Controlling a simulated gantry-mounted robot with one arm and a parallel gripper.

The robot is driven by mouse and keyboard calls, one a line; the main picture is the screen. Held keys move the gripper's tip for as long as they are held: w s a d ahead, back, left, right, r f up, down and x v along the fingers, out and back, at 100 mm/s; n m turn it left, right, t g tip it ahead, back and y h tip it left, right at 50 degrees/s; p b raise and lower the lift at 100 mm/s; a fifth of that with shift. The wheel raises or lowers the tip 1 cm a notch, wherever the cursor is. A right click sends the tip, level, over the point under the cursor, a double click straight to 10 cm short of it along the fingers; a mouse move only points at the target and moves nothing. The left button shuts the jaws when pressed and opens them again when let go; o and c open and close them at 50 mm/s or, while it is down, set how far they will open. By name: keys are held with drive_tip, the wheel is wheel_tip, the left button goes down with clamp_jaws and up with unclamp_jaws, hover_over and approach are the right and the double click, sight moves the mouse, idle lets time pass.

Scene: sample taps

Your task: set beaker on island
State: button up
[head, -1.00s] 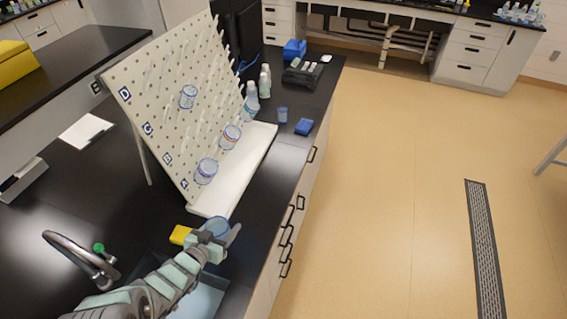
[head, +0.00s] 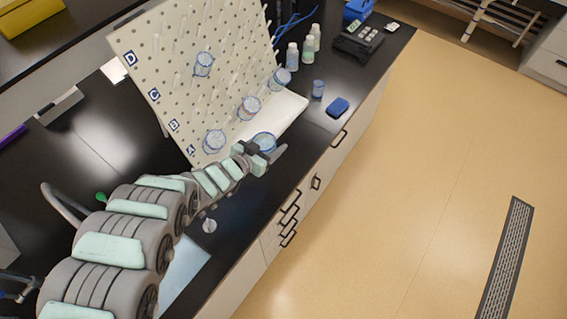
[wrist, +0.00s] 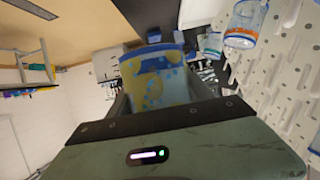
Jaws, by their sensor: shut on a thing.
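My gripper (head: 272,157) is shut on a clear, blue-tinted beaker (head: 264,140), beside the near edge of the pegboard's white tray. The beaker looks upright and held above the black bench top (head: 255,205); its exact height is hard to judge. In the wrist view the beaker (wrist: 158,78) fills the space between the fingers, with a blue rim and yellow patches showing on or through it.
The white pegboard (head: 140,45) carries several beakers, including one high up (head: 204,64) and one low (head: 214,141). A small blue cup (head: 318,90), blue block (head: 338,106) and bottles (head: 292,56) stand beyond. Open floor (head: 420,180) lies right.

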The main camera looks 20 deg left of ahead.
sight(273, 179)
wheel_tip(273, 179, down, 19)
drive_tip(key=b, duration=0.6)
drive_tip(key=shift+s+r, duration=0.1)
drive_tip(key=shift+r, duration=0.1)
drive_tip(key=shift+f+b, duration=0.25)
drive_tip(key=shift+b, duration=0.05)
drive_tip(key=o, duration=1.6)
drive_tip(key=shift+r, duration=0.1)
drive_tip(key=shift+s+r+p, duration=0.1)
drive_tip(key=shift+r+p, duration=0.1)
drive_tip(key=shift+p, duration=0.1)
drive_tip(key=p+v, duration=0.5)
drive_tip(key=v, duration=0.6)
drive_tip(key=shift+s+a+r, duration=0.2)
drive_tip(key=shift+s, duration=0.15)
